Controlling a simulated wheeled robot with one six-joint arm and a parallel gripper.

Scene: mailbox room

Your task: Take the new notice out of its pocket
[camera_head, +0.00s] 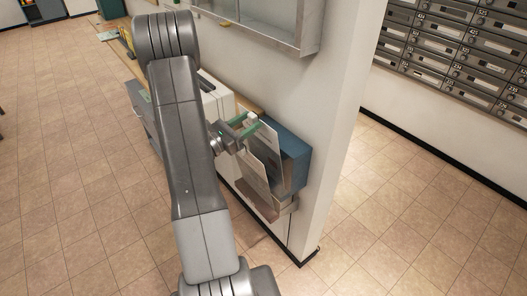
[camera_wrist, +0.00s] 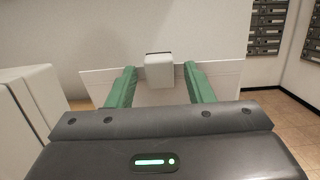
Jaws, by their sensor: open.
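My gripper (camera_wrist: 160,80) is open, with one green finger on each side of a small white tab (camera_wrist: 159,70). A gap shows between the tab and each finger. The tab stands at the top edge of a pale flat sheet (camera_wrist: 226,78), which looks like the notice. In the head view my gripper (camera_head: 249,126) is at the top of the upright sheet (camera_head: 269,143). The sheet stands in a wall-side holder (camera_head: 264,210) with a low front lip. The sheet's lower part is partly hidden by another pale panel (camera_head: 255,170) in front.
A blue box (camera_head: 290,152) is right behind the sheet against the wall. A white box (camera_head: 217,101) stands on the counter to the left; it also shows in the wrist view (camera_wrist: 28,103). A glass-fronted case (camera_head: 268,18) hangs above. Mailboxes (camera_head: 460,50) line the right wall. Floor is clear.

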